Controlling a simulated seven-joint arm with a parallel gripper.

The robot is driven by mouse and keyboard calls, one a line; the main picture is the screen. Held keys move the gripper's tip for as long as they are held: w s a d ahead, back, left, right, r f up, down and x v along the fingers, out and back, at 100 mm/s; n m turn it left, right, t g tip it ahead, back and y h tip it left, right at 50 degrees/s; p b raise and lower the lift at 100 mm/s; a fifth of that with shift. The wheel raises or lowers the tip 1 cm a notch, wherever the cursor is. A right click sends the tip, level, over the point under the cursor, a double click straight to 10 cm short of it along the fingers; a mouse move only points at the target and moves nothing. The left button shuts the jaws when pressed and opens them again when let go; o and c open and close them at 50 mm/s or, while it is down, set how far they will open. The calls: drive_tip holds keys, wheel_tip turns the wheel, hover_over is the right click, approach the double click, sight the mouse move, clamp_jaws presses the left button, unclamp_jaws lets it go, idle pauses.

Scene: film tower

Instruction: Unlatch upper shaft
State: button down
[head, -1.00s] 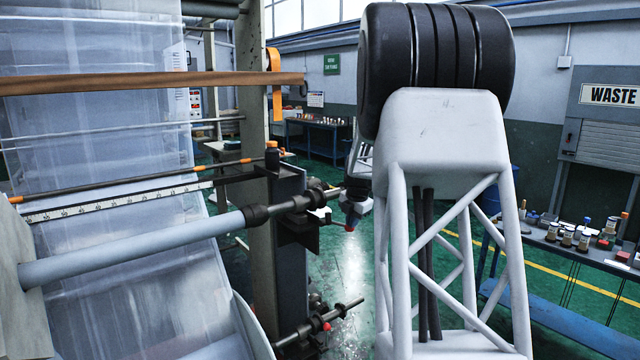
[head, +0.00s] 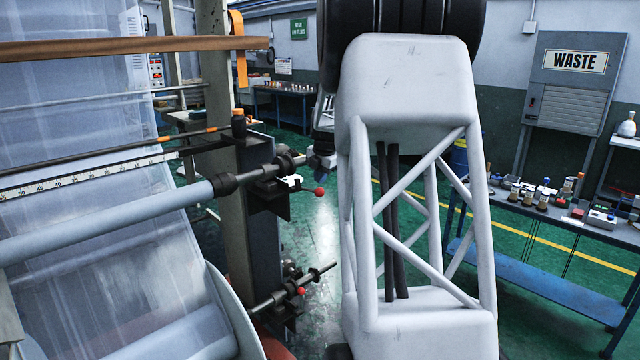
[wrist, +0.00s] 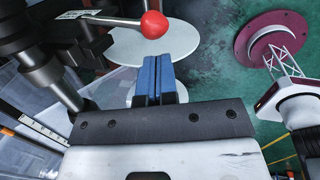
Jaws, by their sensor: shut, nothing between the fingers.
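The upper shaft (head: 120,227) is a grey roller whose end runs through a black collar into a dark holder on the machine's post. The upper latch lever ends in a red ball (head: 319,192), to the right of the holder. In the wrist view the red ball (wrist: 154,24) sits on a thin metal rod, just beyond my fingertips. My gripper (wrist: 153,62) is shut and empty, its blue fingers together, apart from the ball in the picture.
A lower shaft end with a second red ball (head: 302,291) sits below. The machine's upright post (head: 228,235) stands left of the holder. A waste cabinet (head: 577,88) and a blue table (head: 560,275) stand at right. Green floor between is open.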

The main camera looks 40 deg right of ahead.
drive_tip(key=s+r, duration=0.4)
drive_tip(key=s, duration=0.5)
drive_tip(key=shift+a+r, duration=0.35)
idle(0.3)
drive_tip(key=s+a+r+m, duration=0.1)
drive_tip(key=s+a+m, duration=0.15)
drive_tip(key=a, duration=0.75)
drive_tip(key=s+a+m, duration=0.2)
drive_tip(key=a+m, duration=0.2)
drive_tip(key=a, duration=0.7)
drive_tip(key=s+a+r+m, duration=0.1)
drive_tip(key=s+a+m, duration=0.2)
drive_tip(key=a, duration=0.7)
drive_tip(key=s+a+f+m, duration=0.4)
drive_tip(key=s+a+m, duration=0.1)
drive_tip(key=s+a, duration=0.5)
drive_tip(key=s+a+f+m, duration=0.4)
drive_tip(key=s+a+m, duration=0.1)
drive_tip(key=s+a, duration=0.5)
drive_tip(key=shift+y, duration=0.4)
drive_tip(key=c, duration=1.8)
unclamp_jaws()
